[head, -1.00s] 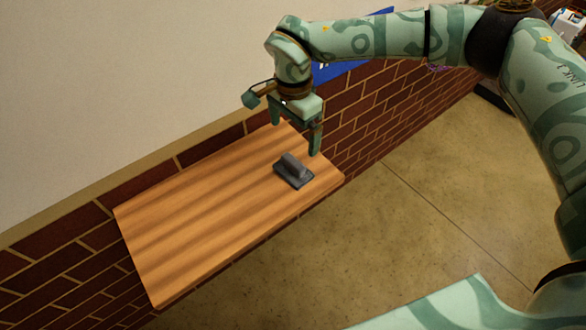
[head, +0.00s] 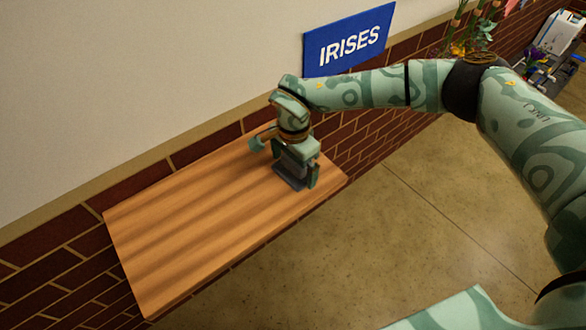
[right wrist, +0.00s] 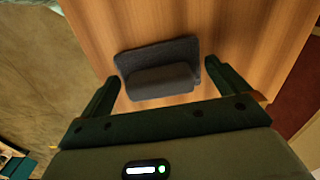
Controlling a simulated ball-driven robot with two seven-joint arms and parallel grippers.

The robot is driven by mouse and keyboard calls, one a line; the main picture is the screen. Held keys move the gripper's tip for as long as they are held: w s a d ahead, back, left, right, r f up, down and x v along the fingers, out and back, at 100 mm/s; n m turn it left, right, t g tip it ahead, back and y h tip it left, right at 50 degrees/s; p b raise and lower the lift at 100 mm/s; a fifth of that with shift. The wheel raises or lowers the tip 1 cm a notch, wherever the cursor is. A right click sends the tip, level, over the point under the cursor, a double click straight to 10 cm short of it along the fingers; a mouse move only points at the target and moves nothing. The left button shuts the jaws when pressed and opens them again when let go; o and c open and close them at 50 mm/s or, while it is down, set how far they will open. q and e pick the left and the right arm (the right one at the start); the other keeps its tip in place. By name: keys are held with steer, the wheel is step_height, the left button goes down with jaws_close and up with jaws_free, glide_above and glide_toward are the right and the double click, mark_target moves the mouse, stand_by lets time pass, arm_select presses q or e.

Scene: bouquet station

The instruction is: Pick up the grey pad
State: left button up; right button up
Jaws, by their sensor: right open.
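The grey pad (head: 291,181) lies flat on the wooden shelf (head: 200,230), near its right end. It has a dark base and a raised block-shaped grip, both clear in the right wrist view (right wrist: 160,78). My right gripper (head: 297,180) is right over the pad and hides part of it in the head view. In the right wrist view, its open fingers (right wrist: 168,84) stand on either side of the pad's grip, with nothing clasped between them. My left gripper is not in view.
The shelf is fixed along a brick wall (head: 60,260) and is otherwise bare. A blue IRISES sign (head: 348,40) hangs above. Flowers (head: 470,35) stand farther along the wall. Concrete floor (head: 420,220) lies open beyond the shelf's front edge.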

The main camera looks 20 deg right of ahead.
steer(key=c, duration=0.7)
steer(key=shift+r, duration=0.55)
step_height(320, 180, up, 3)
steer(key=shift+f+p, duration=0.1)
steer(key=shift+p, duration=0.5)
arm_select(q)
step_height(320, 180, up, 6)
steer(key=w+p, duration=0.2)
steer(key=p, duration=0.3)
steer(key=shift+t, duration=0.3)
arm_select(e)
steer(key=s+d+r, duration=0.2)
steer(key=s+r, duration=0.1)
steer(key=s, duration=0.1)
steer(key=s+d+r, duration=0.3)
steer(key=s, duration=0.1)
steer(key=s+d+r, duration=0.2)
steer(key=s+r, duration=0.1)
steer(key=s, duration=0.1)
steer(key=shift+d+r, duration=0.1)
steer(key=shift+d, duration=0.1)
steer(key=shift+o, duration=0.4)
